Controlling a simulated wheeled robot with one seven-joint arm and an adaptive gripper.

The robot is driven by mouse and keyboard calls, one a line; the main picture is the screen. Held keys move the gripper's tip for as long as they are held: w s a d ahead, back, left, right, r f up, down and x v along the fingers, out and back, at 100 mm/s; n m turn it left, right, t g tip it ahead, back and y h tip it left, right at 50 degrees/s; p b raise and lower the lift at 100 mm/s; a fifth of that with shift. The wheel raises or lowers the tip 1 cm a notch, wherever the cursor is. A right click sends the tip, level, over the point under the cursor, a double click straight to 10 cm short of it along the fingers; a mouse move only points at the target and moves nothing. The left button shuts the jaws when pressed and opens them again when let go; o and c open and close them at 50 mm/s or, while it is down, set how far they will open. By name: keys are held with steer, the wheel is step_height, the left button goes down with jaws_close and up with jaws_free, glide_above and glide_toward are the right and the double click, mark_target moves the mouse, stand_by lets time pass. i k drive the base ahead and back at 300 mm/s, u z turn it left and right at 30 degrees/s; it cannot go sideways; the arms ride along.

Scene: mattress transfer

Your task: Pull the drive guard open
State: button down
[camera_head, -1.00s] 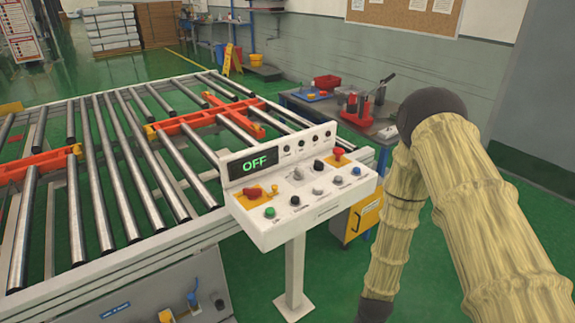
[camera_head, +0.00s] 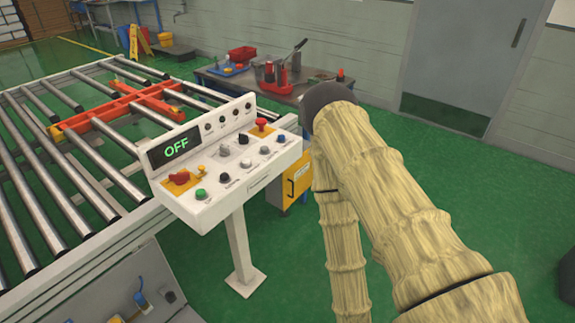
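A yellow panel (camera_head: 297,180) with a dark label shows behind the control console, low at the side of the conveyor. It looks shut, and I cannot tell for certain that it is the drive guard. My arm partly covers the area to its right. A grey lower housing (camera_head: 100,290) with a blue fitting and a yellow part lies under the conveyor at the bottom left. My gripper is out of view; only my tan-sleeved arm shows, on the right.
The white control console (camera_head: 228,165) reads OFF and stands on a post in front of the yellow panel. The roller conveyor (camera_head: 75,170) with orange frames fills the left. A workbench (camera_head: 225,85) with tools stands behind. Green floor is open at the right, before a grey door (camera_head: 465,60).

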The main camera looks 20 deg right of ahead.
mark_target(298, 177)
steer(key=z, duration=0.45)
steer(key=i, duration=0.95)
steer(key=u, duration=0.35)
